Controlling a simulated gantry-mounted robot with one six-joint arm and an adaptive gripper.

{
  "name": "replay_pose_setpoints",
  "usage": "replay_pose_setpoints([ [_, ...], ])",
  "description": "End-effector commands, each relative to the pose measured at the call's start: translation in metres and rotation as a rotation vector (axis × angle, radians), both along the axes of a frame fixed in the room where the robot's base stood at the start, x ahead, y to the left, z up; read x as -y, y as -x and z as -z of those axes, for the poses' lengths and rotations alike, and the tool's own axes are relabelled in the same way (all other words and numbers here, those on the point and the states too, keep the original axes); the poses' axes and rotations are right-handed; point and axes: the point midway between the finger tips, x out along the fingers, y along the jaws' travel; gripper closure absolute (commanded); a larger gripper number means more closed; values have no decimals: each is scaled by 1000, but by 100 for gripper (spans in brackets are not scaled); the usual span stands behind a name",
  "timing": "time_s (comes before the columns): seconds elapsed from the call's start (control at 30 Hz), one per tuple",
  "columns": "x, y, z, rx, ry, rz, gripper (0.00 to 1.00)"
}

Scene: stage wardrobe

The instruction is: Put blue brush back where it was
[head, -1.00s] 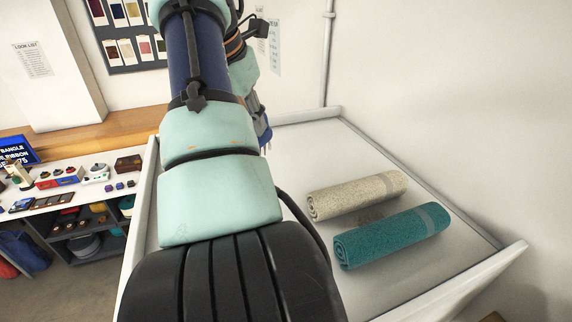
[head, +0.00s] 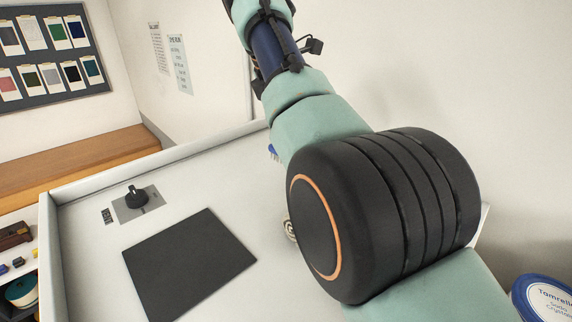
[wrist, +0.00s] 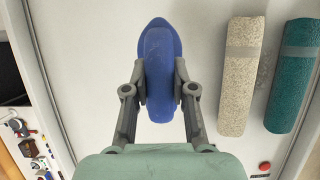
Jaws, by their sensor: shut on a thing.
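The blue brush (wrist: 160,60) is held between the two grey fingers of my gripper (wrist: 160,82) in the wrist view. The fingers are shut on its sides, and its rounded end points toward the top of the picture. In the head view my arm hides the gripper and most of the brush. A small blue bit (head: 272,151), likely the brush, shows at the arm's left edge. I cannot tell how high the brush is above the white surface (wrist: 90,50).
A beige roll (wrist: 240,75) and a teal roll (wrist: 293,75) lie right of the brush in the wrist view, near a red button (wrist: 265,166). The head view shows a dark mat (head: 190,264), a black knob (head: 136,196) and a lidded tub (head: 547,299).

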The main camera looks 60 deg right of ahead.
Motion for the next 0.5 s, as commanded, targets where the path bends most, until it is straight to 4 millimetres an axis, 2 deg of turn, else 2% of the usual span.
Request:
replay_pose_setpoints([
  [0.03,0,0,14,1,0,0,100],
  [0.17,0,0,12,1,1,-2,100],
  [0.4,-1,-1,52,0,0,-2,100],
  [0.5,-1,0,52,1,0,-3,100],
])
